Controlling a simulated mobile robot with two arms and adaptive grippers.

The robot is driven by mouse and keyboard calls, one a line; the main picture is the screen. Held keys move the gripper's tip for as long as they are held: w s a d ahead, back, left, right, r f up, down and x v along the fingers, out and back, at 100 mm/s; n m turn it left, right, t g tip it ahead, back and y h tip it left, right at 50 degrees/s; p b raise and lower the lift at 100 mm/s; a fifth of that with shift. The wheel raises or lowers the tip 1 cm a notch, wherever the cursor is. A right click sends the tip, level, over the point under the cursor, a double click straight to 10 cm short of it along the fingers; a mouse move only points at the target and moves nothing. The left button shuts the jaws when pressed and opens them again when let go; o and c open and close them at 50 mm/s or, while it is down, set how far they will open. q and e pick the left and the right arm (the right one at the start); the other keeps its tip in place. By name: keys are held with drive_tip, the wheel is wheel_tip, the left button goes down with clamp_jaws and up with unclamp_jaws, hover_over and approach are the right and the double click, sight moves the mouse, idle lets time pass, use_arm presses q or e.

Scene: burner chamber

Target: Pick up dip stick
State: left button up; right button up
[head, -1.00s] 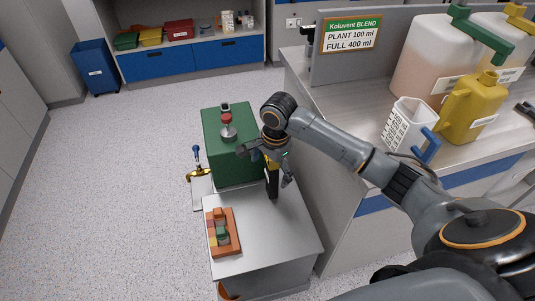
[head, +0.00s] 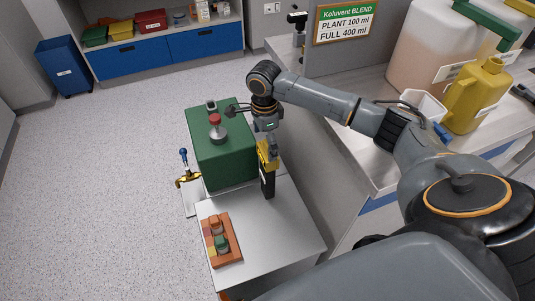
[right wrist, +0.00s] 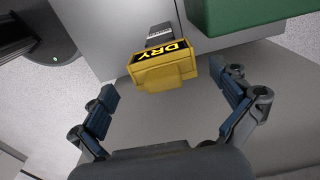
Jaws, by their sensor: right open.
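A yellow block marked DRY (right wrist: 160,72), which I take for the dip stick's handle or holder, shows in the right wrist view. In the head view it is the yellow top (head: 267,154) on an upright black body (head: 268,184) at the back right of the grey cart top, beside the green tank. My right gripper (head: 257,130) is open just above it. In the right wrist view the open fingers (right wrist: 168,90) stand apart on either side of the block, not touching it. The stick itself is not clearly visible. My left gripper is not in view.
The green tank (head: 222,160) with a red-knobbed cap (head: 215,120) stands left of the gripper. A brass tap (head: 187,180) sticks out on its left. An orange tray of small blocks (head: 227,250) lies on the cart top (head: 280,235). A bench (head: 355,140) stands to the right.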

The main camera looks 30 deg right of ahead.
sight(266, 153)
drive_tip(key=f, duration=0.4)
drive_tip(key=shift+d+f, duration=0.25)
drive_tip(key=shift+f, duration=0.3)
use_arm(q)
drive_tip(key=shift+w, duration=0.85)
use_arm(e)
drive_tip(key=c, duration=1.3)
